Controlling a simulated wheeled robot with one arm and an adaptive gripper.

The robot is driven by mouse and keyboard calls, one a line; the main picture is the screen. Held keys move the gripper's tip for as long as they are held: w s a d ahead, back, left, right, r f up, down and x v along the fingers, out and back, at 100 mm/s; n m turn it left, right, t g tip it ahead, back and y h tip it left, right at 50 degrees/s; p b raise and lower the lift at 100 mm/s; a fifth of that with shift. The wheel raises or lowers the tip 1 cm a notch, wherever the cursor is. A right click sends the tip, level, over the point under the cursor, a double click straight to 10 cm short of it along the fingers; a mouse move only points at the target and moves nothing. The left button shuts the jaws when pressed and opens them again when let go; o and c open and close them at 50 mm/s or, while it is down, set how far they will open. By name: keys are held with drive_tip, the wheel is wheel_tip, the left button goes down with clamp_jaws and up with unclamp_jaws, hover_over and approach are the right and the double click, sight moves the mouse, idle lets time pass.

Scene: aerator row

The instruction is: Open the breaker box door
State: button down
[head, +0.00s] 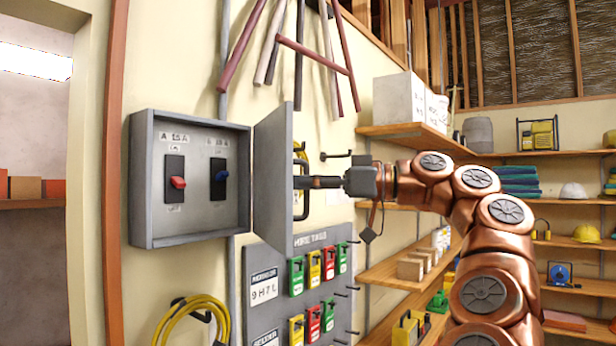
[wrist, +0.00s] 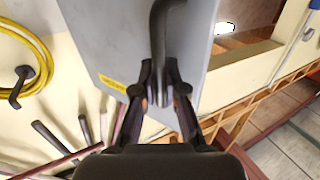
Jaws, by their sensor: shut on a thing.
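The grey breaker box (head: 190,228) is fixed to the wall at the left of the head view. Its door (head: 273,170) is swung out on the right side, so the inside shows. Inside are a red switch (head: 176,182) and a blue switch (head: 221,176). My gripper (head: 304,182) is at the door's outer face, shut on the dark door handle. In the wrist view the handle (wrist: 158,40) runs down between the two fingers of my gripper (wrist: 163,100), with the grey door (wrist: 110,40) behind it.
A grey board (head: 262,262) with red, yellow and green padlocks hangs below the door. Pipes or bars (head: 298,45) hang on the wall above. A coiled yellow hose (head: 178,318) is below the box. Wooden shelves (head: 410,133) stand at the right behind my arm.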

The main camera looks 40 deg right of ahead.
drive_tip(key=shift+d, duration=0.1)
idle(0.3)
drive_tip(key=c, duration=1.2)
unclamp_jaws()
drive_tip(key=shift+d, duration=0.1)
drive_tip(key=v, duration=0.7)
drive_tip(key=shift+s+d, duration=0.15)
